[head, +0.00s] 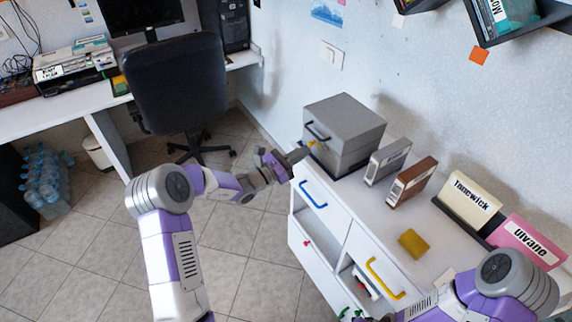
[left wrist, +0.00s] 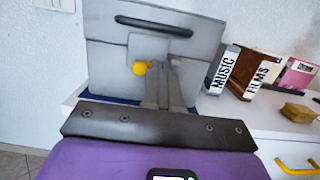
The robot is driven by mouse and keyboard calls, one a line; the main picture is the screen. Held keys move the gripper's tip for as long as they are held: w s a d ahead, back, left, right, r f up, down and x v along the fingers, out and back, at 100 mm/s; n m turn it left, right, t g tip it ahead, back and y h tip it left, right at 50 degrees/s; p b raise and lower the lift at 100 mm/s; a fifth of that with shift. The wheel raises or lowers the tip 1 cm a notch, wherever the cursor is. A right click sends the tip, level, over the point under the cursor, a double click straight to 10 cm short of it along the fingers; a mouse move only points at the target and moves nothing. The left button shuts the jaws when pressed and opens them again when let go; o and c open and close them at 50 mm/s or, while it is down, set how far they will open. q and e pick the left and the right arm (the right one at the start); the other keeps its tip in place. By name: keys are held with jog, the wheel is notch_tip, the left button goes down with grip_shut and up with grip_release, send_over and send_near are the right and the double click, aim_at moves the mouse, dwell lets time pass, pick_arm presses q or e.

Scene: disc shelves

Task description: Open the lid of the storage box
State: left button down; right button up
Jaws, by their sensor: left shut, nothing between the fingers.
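The grey storage box (head: 343,130) stands on the white cabinet at the wall, its lid (head: 345,112) down. A black bar handle (head: 317,132) is on the lid's front; it also shows in the left wrist view (left wrist: 153,25). A small yellow knob (left wrist: 140,68) sits below the handle, beside a grey plate (left wrist: 147,48) on the box front. My left gripper (head: 304,152) is shut and empty, its tips close to the box front near the knob. In the left wrist view its fingers (left wrist: 168,85) are together, just right of the knob; contact is unclear. My right gripper is hidden.
Grey and brown binders (head: 388,160) (head: 411,182) stand right of the box on the cabinet top (head: 370,205). A yellow sponge-like block (head: 412,243) and name signs (head: 472,200) are farther right. An office chair (head: 177,85) stands behind my left arm.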

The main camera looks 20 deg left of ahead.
pick_arm(q)
jog(key=shift+w+d+r, duration=0.25)
jog(key=shift+w+r, duration=0.1)
jog(key=shift+r, duration=0.4)
jog(key=shift+w+d+r, duration=0.2)
jog(key=shift+w+r, duration=0.15)
jog(key=shift+r, duration=0.4)
